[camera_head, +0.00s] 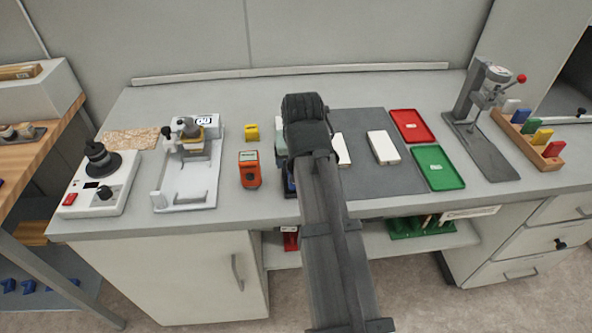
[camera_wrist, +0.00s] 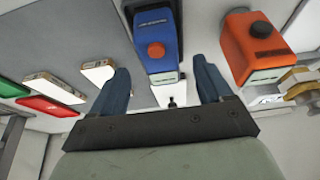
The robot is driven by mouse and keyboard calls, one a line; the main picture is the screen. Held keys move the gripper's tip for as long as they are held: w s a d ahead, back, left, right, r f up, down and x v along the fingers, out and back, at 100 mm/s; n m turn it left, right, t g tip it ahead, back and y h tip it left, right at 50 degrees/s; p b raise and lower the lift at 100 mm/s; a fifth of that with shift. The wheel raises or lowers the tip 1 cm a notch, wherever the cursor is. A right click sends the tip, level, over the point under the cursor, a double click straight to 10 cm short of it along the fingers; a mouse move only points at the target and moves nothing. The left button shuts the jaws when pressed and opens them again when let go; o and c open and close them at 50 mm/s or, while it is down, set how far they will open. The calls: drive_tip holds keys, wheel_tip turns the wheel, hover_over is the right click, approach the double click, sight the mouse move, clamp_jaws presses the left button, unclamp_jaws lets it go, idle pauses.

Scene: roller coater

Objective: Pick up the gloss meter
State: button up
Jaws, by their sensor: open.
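Two hand-sized meters show, and their labels are too small to read, so I cannot tell by name which is the gloss meter. A blue meter (camera_wrist: 155,40) with an orange-red button lies ahead of my gripper (camera_wrist: 161,75), in line with the gap between the fingers. In the head view only a sliver of the blue meter (camera_head: 289,183) shows beside my arm. An orange meter (camera_head: 249,169) stands to its left on the bench; it also shows at right in the wrist view (camera_wrist: 255,45). My gripper is open and empty; my arm hides it in the head view.
A grey mat (camera_head: 375,180) with white blocks (camera_head: 382,147) lies right of my arm, beside red (camera_head: 411,125) and green (camera_head: 438,167) trays. A small yellow object (camera_head: 252,132) stands behind the orange meter. A coater (camera_head: 186,190) stands left, a drill-like stand (camera_head: 480,140) right.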

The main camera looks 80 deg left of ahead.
drive_tip(key=shift+x, duration=2.6)
drive_tip(key=shift+a, duration=0.2)
drive_tip(key=shift+c, duration=0.4)
drive_tip(key=shift+r, duration=0.1)
drive_tip(key=c, duration=1.2)
